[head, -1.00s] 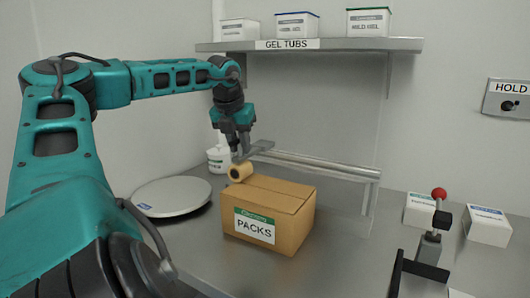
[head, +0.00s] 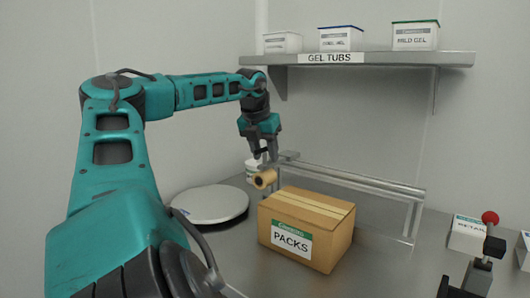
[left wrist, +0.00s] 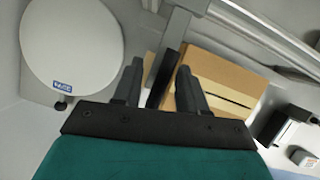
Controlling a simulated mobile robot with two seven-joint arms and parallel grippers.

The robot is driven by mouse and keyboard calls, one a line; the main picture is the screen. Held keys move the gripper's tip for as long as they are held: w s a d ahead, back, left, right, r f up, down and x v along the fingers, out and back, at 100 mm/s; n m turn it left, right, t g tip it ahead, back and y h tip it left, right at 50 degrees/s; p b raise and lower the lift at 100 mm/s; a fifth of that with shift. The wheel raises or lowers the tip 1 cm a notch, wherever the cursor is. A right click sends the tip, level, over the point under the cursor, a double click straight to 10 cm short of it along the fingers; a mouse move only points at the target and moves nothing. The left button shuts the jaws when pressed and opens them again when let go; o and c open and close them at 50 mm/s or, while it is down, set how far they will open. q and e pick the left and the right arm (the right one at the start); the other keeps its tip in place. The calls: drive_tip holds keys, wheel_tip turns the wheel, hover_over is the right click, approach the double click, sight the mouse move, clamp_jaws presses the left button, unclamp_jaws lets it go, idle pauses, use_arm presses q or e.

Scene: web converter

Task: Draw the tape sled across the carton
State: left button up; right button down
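The brown carton (head: 292,253), with a green-and-white PACKS label, stands upright on the grey bench. A paler band with a dark slit runs along its top. The tape sled (head: 289,156) is at the left end of a metal rail. Its tape roll (head: 265,179) hangs just beyond the carton's left end. My left gripper (head: 265,159) is at the sled. In the left wrist view my left gripper (left wrist: 160,68) has its fingers apart, with the sled's dark upright handle (left wrist: 158,84) between them and gaps showing. My right gripper is out of view.
The rail (head: 350,177) runs behind the carton. A red-knobbed lever (head: 490,218) and small white boxes (head: 467,232) stand right. A shelf (head: 430,60) with tubs hangs above.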

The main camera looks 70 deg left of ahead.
use_arm(q)
drive_tip(key=v, duration=1.3)
drive_tip(key=shift+p, duration=0.3)
drive_tip(key=shift+w, duration=0.1)
